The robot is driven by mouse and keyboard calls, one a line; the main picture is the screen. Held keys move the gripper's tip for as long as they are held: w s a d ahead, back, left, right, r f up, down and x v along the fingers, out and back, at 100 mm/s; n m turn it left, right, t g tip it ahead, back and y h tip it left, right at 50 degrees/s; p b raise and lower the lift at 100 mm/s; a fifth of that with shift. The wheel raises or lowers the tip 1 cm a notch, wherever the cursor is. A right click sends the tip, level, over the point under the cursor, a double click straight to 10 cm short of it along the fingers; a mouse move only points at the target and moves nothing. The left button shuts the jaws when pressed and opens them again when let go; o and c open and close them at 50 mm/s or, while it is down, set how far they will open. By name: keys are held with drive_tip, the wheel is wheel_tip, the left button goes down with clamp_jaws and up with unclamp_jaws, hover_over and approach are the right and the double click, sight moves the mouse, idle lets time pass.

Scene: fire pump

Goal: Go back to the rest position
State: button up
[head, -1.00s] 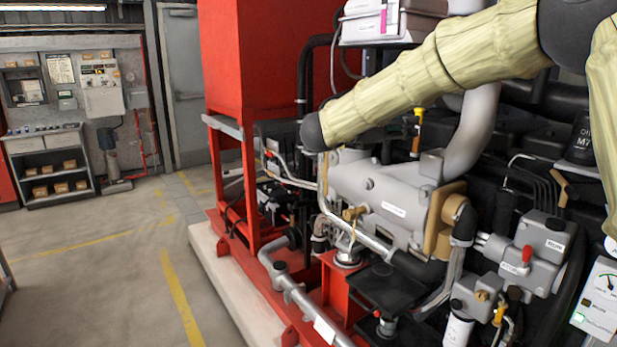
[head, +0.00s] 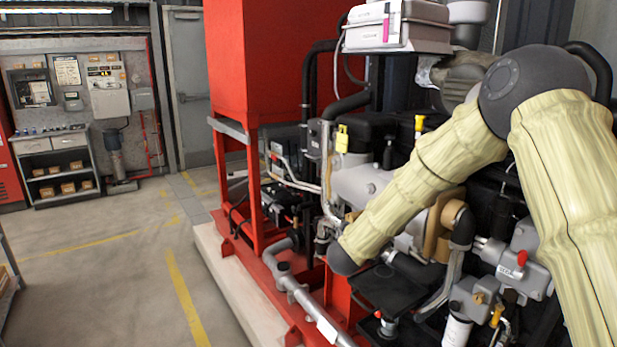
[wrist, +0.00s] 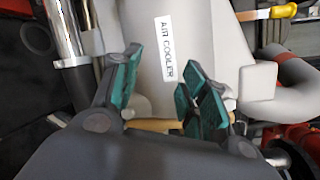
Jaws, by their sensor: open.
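My gripper (wrist: 160,92) shows in the wrist view with its two green-padded fingers apart and nothing between them. Beyond the fingers is a pale grey engine casing (wrist: 215,40) with a label reading "AIR COOLER" (wrist: 167,48). I cannot tell how far the fingertips are from the casing. In the head view my sleeved arm bends at a dark joint and reaches down in front of the engine. The gripper itself cannot be made out there. The arm covers part of the grey casing (head: 362,183).
The red pump frame (head: 262,190) and pipes (head: 300,293) stand left of my arm. A yellow lever (wrist: 280,11) and a curved grey pipe (wrist: 300,90) are close by in the wrist view. Open floor (head: 110,270) lies left, with a shelf unit (head: 60,170) behind.

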drive_tip(key=s+f+n+g+y+p, duration=0.1)
drive_tip(key=s+f+n+y, duration=0.2)
drive_tip(key=s+f+n, duration=0.6)
drive_tip(key=s+a+f+n+g+y+p, duration=0.1)
drive_tip(key=s+f+n+g+y, duration=0.3)
drive_tip(key=f, duration=0.8)
drive_tip(key=s+f+n+t+y+p, duration=0.1)
drive_tip(key=s+f+n, duration=0.4)
drive_tip(key=s+f, duration=0.45)
drive_tip(key=s+f+n+g+y, duration=0.1)
drive_tip(key=s+f+n+g, duration=0.2)
drive_tip(key=s, duration=0.8)
drive_tip(key=s+d+f+n+g+y+p, duration=0.1)
drive_tip(key=s+f+n+g, duration=0.2)
drive_tip(key=s, duration=0.9)
drive_tip(key=s+f+n+g+p, duration=0.1)
drive_tip(key=s+f+n+g, duration=0.2)
drive_tip(key=s, duration=0.9)
wheel_tip(320, 180, down, 2)
drive_tip(key=n, duration=0.3)
drive_tip(key=shift+s+d+n+y, duration=0.15)
drive_tip(key=shift+s+n+y, duration=0.05)
drive_tip(key=shift+n+y, duration=0.2)
drive_tip(key=shift+s+f, duration=0.1)
drive_tip(key=shift+s, duration=0.1)
drive_tip(key=shift+c, duration=0.3)
drive_tip(key=shift+s, duration=0.1)
drive_tip(key=shift+c, duration=0.5)
